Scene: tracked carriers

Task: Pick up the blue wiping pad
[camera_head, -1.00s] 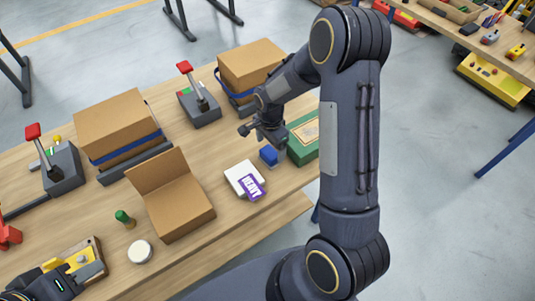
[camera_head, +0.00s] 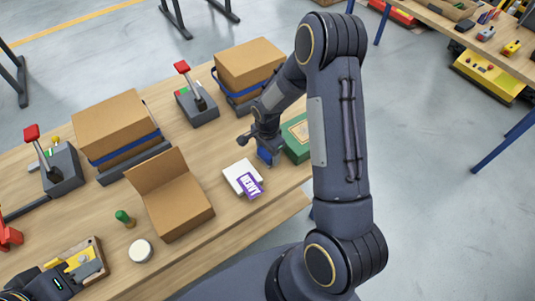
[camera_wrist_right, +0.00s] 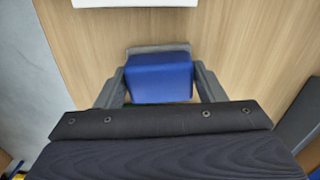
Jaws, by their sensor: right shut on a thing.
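The blue wiping pad (camera_wrist_right: 160,78) is a small blue block with a grey layer along its far edge in the right wrist view. It sits between the two fingers of my right gripper (camera_wrist_right: 158,88), which is shut on it. In the head view the pad (camera_head: 266,156) shows partly below my right gripper (camera_head: 263,147), beside the green box. I cannot tell whether the pad touches the table. My left gripper (camera_head: 62,276) is at the lower left by a yellow and grey thing in a wooden holder; its fingertips are unclear.
A green box (camera_head: 297,138) stands close right of the pad. A white block with a purple label (camera_head: 242,178) lies to its left. An open carton (camera_head: 178,202), two strapped cartons (camera_head: 118,124) and red-handled levers (camera_head: 198,98) stand on the wooden table.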

